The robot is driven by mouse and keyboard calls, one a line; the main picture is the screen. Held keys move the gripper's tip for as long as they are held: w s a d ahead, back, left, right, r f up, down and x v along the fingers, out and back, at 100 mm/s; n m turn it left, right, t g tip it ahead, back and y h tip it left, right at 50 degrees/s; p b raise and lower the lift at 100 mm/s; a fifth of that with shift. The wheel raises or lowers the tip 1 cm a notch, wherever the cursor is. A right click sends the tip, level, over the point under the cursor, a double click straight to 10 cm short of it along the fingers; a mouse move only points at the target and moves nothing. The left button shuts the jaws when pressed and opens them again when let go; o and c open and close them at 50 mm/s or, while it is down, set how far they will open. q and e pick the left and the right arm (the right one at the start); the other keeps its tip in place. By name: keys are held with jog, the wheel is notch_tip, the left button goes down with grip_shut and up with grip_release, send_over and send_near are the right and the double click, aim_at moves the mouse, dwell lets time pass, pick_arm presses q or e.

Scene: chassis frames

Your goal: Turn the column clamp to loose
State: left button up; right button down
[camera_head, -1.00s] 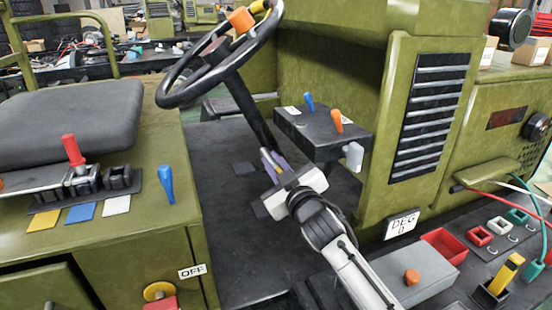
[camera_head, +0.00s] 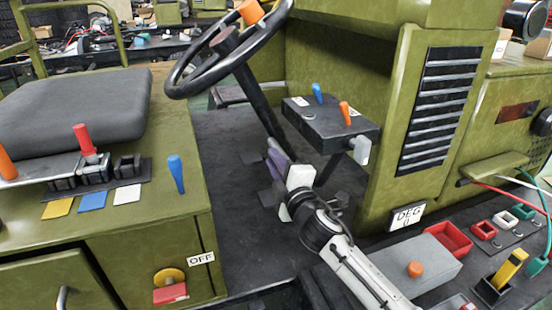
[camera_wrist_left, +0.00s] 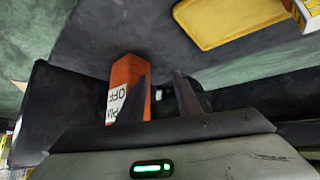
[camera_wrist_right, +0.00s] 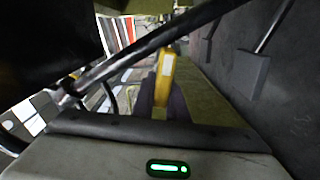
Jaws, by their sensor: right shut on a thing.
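The column clamp is a yellow lever (camera_wrist_right: 166,72) beside the dark steering column (camera_head: 258,105). My right gripper (camera_head: 276,158) is low by the column, and its two purple-grey fingers (camera_wrist_right: 160,98) are shut on the lever in the right wrist view. In the head view the lever is hidden behind the fingers. My left gripper (camera_wrist_left: 162,95) shows only in its own wrist view. Its fingers are apart, with an orange block (camera_wrist_left: 125,80) marked with an OFF label beyond and beside the left-hand finger.
The steering wheel (camera_head: 228,48) is above the column. The seat (camera_head: 75,108) and a lever console (camera_head: 95,175) are at the left. The dark floor between is mostly clear.

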jog(key=shift+f+n, duration=0.3)
jog(key=shift+n, duration=0.8)
jog(key=c, duration=1.8)
grip_release()
jog(key=shift+o, duration=0.2)
pick_arm(q)
jog(key=shift+r+p, duration=0.3)
jog(key=shift+r, duration=0.05)
pick_arm(e)
jog(key=v, duration=1)
jog(key=shift+s, duration=0.2)
pick_arm(q)
jog(key=shift+s, duration=0.1)
